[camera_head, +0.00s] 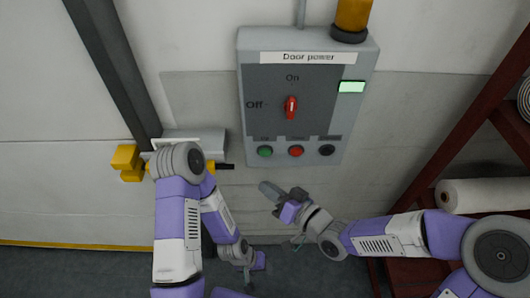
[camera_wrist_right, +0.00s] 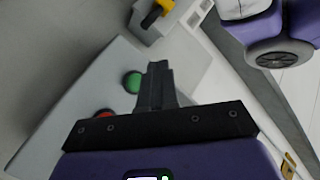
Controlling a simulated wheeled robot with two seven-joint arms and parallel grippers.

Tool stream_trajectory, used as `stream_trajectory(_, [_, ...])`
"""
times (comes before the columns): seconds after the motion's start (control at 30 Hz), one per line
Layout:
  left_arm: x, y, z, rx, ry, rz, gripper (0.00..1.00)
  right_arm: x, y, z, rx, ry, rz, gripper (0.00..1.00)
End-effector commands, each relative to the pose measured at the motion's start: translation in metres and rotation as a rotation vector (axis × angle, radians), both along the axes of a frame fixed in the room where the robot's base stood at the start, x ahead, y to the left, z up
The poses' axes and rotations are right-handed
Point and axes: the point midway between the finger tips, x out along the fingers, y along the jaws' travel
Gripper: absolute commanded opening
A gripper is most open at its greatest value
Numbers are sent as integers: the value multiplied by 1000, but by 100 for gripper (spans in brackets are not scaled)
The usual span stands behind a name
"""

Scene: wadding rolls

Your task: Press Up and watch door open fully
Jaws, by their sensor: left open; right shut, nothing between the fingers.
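A grey control box (camera_head: 308,70) labelled "Door power" is on the wall. Its red switch (camera_head: 291,107) stands upright, towards "On". Below it are a green button (camera_head: 265,151), a red button (camera_head: 296,151) and a black button (camera_head: 327,150); their small labels are too blurred to read. My right gripper (camera_head: 267,187) is shut and empty, just below the box. In the right wrist view its fingers (camera_wrist_right: 158,70) appear beside the green button (camera_wrist_right: 133,82); contact cannot be told. The red button (camera_wrist_right: 103,114) is partly hidden. My left gripper (camera_head: 258,262) is open, low near the floor.
A green indicator (camera_head: 352,87) is lit on the box, with a yellow lamp (camera_head: 352,18) above. A pale ribbed door panel (camera_head: 60,130) is at left, with a yellow strip (camera_head: 70,246) along its bottom. A dark red rack (camera_head: 480,120) with a white roll (camera_head: 485,194) stands right.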

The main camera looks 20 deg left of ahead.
Motion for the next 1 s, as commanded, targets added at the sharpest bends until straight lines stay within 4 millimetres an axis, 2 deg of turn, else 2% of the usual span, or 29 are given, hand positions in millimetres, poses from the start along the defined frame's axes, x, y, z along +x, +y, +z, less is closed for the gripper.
stream_trajectory(0.3, [0, 0, 10, 0, 0, 0, 57, 43, 13, 1, 0, 1, 0, 0])
stream_trajectory(0.5, [0, 0, 11, 0, 0, 0, 57, 64, 19, 0, 0, 1, 0, 0])
stream_trajectory(0.7, [0, 0, 11, 0, 0, 0, 57, 73, 21, -1, -1, 1, 1, 0])
stream_trajectory(1.0, [0, 0, 11, 0, 0, 0, 57, 74, 21, -1, -1, 1, 0, 0])
